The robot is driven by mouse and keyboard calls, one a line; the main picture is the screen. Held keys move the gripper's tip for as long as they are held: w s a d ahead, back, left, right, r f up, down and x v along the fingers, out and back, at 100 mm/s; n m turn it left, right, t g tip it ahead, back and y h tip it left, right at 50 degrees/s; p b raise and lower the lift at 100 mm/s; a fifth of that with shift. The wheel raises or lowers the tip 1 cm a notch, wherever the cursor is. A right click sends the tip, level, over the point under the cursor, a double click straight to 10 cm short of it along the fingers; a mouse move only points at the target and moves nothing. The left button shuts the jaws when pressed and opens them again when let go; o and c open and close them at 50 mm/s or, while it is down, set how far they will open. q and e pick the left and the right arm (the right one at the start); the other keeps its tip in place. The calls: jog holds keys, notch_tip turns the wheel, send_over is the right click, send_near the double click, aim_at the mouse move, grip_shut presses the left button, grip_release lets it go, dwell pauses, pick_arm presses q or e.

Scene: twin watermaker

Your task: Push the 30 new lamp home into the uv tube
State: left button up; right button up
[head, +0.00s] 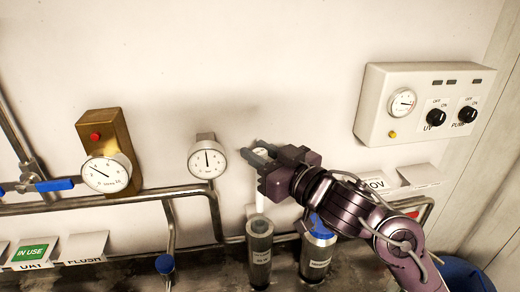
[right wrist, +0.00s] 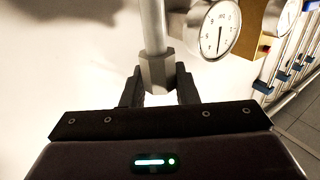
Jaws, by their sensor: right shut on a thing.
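My right gripper (head: 262,160) is shut on the grey end fitting of the lamp. In the right wrist view the fingers (right wrist: 158,88) clasp its hexagonal grey fitting (right wrist: 157,72), and the pale rod of the lamp (right wrist: 153,25) runs out from it. In the head view the white lamp rod (head: 260,202) hangs roughly upright below the gripper, over a dark grey labelled cylinder (head: 260,255), which seems to be the uv tube. The rod's lower end meets the cylinder's top; I cannot tell how deep it sits. My left gripper is not in view.
A blue-capped cylinder (head: 316,255) stands just right, partly behind my right arm. A gauge (head: 207,160) and steel pipe (head: 150,196) are left of the gripper. A control box (head: 420,105) is on the wall at upper right. The wall above the gripper is clear.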

jog(key=shift+f+b, duration=0.8)
jog(key=shift+f, duration=0.65)
jog(key=shift+p, duration=0.7)
dwell(0.5)
